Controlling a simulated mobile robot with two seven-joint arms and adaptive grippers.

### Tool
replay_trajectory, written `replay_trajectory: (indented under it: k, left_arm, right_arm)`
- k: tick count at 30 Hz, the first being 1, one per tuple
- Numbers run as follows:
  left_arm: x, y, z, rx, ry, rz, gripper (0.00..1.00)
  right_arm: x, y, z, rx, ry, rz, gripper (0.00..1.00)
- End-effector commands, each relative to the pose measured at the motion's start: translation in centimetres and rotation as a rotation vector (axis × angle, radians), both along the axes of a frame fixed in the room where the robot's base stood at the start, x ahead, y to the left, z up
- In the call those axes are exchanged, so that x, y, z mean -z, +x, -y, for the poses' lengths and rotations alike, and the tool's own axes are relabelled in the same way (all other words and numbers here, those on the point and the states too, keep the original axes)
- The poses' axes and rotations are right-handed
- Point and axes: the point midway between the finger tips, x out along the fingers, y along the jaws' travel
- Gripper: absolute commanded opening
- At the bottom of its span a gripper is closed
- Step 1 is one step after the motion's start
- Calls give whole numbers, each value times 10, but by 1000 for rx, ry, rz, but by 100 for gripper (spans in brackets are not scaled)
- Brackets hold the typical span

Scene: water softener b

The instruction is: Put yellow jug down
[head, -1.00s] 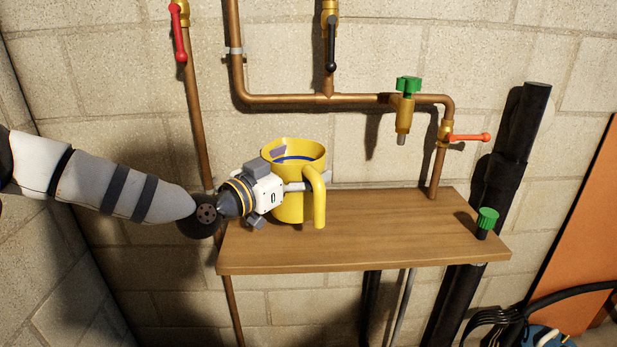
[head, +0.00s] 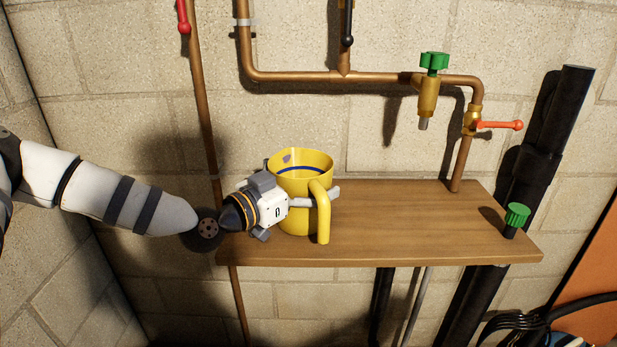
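The yellow jug (head: 293,215), with a blue band inside its rim, is upright over the left part of the wooden shelf (head: 420,225). Its base appears at or very near the shelf top; I cannot tell for sure whether they touch. Its handle (head: 323,215) faces front right. My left gripper (head: 320,196) comes in from the left and is closed at the jug, with a grey finger passing between handle and body. The other finger is mostly hidden by the jug. My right gripper is not in view.
A green-capped fitting (head: 516,218) stands at the shelf's right end. Copper pipes (head: 310,77) and a green-handled tap (head: 430,90) are on the wall behind. A black pipe (head: 545,140) runs at the right. The shelf's middle is clear.

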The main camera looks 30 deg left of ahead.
Motion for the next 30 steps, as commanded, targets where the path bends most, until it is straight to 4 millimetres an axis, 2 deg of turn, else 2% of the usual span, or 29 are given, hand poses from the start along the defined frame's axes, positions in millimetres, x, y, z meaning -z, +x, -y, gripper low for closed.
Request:
replay_trajectory:
  k: [6,8,18,21,25,30]
  left_arm:
    - [-6,0,0,-1,-1,4,100]
    - [-7,-7,-3,-3,-1,4,100]
    - [-18,-77,-20,-5,-3,21,100]
    - [-14,-95,-24,-6,-5,19,100]
    - [-9,-109,-28,-6,-4,9,100]
    - [-5,-117,-28,-3,-1,3,100]
  right_arm:
    - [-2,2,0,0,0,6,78]
    - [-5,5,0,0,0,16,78]
    - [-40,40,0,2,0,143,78]
    - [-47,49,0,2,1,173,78]
    - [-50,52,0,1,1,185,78]
    - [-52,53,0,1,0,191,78]
